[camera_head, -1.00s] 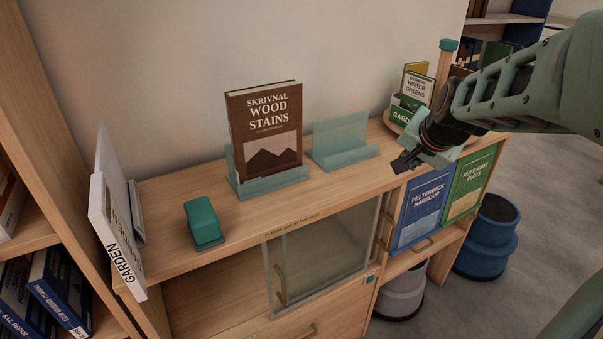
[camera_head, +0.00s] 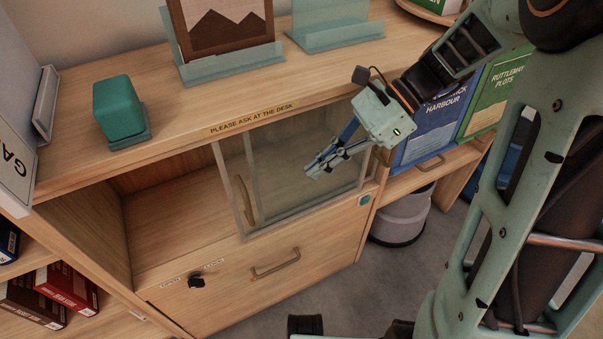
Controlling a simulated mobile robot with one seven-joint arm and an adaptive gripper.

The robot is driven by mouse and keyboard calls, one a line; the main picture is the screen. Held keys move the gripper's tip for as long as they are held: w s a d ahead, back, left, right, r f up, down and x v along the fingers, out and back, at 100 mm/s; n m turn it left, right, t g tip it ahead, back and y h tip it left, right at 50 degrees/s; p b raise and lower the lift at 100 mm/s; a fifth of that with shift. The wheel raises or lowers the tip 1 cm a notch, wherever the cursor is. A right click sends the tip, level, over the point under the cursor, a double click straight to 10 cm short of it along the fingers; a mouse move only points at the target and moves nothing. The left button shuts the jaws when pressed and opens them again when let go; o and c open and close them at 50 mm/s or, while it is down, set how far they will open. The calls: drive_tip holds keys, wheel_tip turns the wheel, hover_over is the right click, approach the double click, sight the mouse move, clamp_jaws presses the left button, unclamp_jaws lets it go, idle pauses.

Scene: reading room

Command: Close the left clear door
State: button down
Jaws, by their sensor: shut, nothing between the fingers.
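The cabinet has clear sliding doors in pale frames. The left clear door (camera_head: 232,190) has a vertical wooden handle (camera_head: 244,200) near its left edge. It stands to the right, overlapping the other clear pane (camera_head: 300,150), so the left part of the cabinet (camera_head: 170,215) is open and looks empty. My gripper (camera_head: 315,171) is shut and empty. It is in front of the clear panes, to the right of the handle and apart from it, with its fingers pointing down and left.
A drawer with a wooden handle (camera_head: 275,263) and a black knob (camera_head: 196,281) lies below. On the top stand a teal block (camera_head: 119,108), book stands (camera_head: 335,35) and a framed brown book (camera_head: 218,25). Blue and green books (camera_head: 430,128) face out at right. A grey stool (camera_head: 400,213) stands below.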

drive_tip(key=a+r+b+x, duration=0.1)
drive_tip(key=b+x, duration=0.3)
drive_tip(key=x, duration=0.7)
drive_tip(key=shift+s+a+r, duration=0.25)
drive_tip(key=shift+s+a, duration=0.25)
drive_tip(key=shift+a, duration=0.05)
